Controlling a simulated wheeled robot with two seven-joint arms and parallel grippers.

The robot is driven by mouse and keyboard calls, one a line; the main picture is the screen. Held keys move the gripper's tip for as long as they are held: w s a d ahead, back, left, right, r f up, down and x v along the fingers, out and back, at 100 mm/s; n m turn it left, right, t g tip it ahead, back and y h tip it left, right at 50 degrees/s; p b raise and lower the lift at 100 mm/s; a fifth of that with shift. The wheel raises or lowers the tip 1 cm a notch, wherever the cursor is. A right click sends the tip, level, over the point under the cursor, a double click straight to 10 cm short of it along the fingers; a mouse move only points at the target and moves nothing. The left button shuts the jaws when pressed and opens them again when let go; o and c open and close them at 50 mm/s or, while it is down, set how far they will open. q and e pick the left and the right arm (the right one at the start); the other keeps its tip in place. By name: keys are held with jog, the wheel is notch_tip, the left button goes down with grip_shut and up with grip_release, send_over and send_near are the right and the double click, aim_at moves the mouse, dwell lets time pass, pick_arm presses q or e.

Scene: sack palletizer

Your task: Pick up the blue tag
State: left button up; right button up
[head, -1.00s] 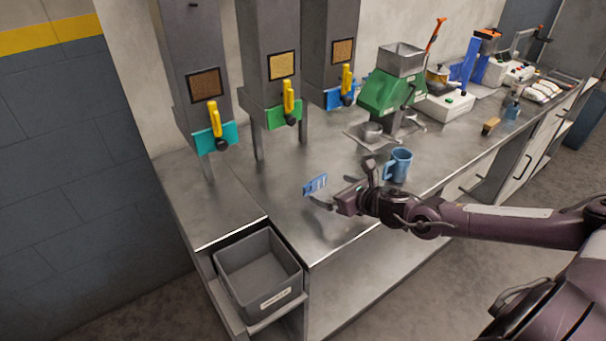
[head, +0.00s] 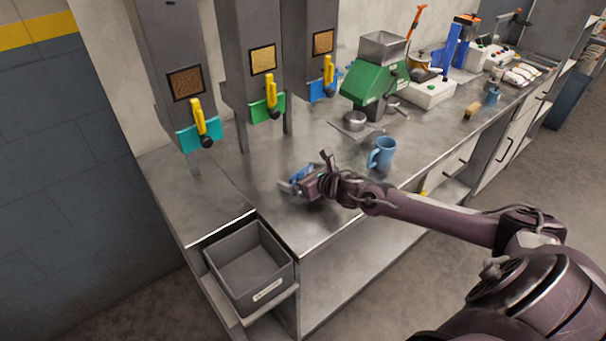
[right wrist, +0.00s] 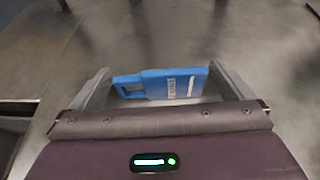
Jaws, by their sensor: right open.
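The blue tag (right wrist: 172,84) shows in the right wrist view between the two fingers of my right gripper (right wrist: 160,88). It has a slot at its left end and white lettering on its face. The fingers stand apart on either side of it, the right one very close to its right end. In the head view the tag (head: 301,172) is partly hidden by my right gripper (head: 297,183), which is low over the steel counter. I cannot tell if the tag touches a finger. My left gripper is not in view.
A blue mug (head: 382,154) stands on the counter (head: 265,190) right of my right gripper. A grey bin (head: 250,270) sits below the counter's front left. Hoppers with yellow handles (head: 272,95) and a green machine (head: 372,85) stand behind. The counter left of the gripper is clear.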

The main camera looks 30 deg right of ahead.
jog(key=c, duration=1.1)
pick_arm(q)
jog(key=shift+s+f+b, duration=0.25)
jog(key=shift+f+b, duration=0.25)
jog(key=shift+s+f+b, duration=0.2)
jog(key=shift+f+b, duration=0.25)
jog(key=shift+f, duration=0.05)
pick_arm(e)
notch_tip(320, 180, up, 10)
jog(key=shift+r, duration=0.1)
